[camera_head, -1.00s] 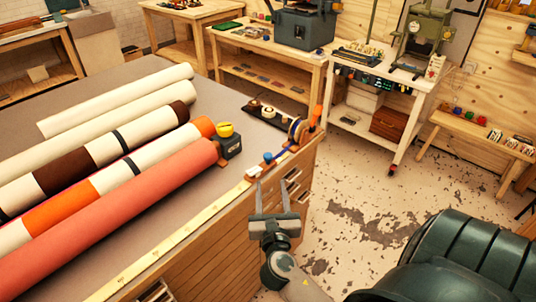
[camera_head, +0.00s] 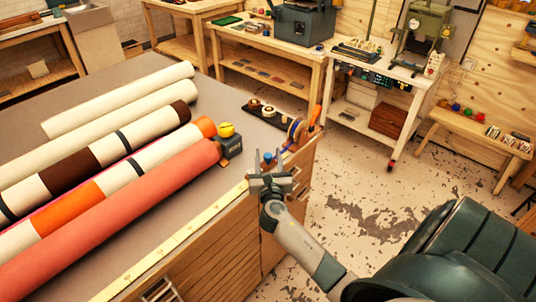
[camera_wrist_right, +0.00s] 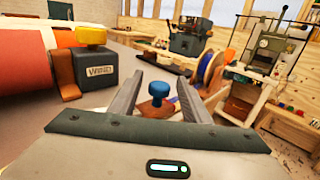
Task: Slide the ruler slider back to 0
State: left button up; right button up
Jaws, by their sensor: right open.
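The ruler (camera_head: 203,219) is a pale yellow strip along the front edge of the worktable. The slider's blue knob (camera_head: 268,157) sits near the ruler's far right end. In the right wrist view the round blue knob (camera_wrist_right: 158,90) stands upright on a short stem. My right gripper (camera_head: 267,160) is open at the table edge. In the wrist view its fingers (camera_wrist_right: 160,82) appear on either side of the knob, with gaps on both sides. The slider's base is mostly hidden by the gripper. My left gripper is not in view.
Several fabric rolls (camera_head: 120,213) lie on the table left of the ruler. A dark box with a yellow top (camera_head: 229,143) stands at the roll end, left of my gripper. Tape spools (camera_head: 296,131) and an orange part stand beyond the knob.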

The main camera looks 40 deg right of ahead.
jog(key=shift+w+d, duration=0.1)
grip_shut()
jog(key=d, duration=0.5)
jog(key=shift+w, duration=0.35)
jog(key=shift+a+r, duration=0.1)
jog(key=shift+a, duration=0.05)
jog(key=shift+c, duration=1.1)
grip_release()
jog(key=shift+o, duration=1.1)
jog(key=shift+d, duration=0.2)
jog(key=shift+a, duration=0.2)
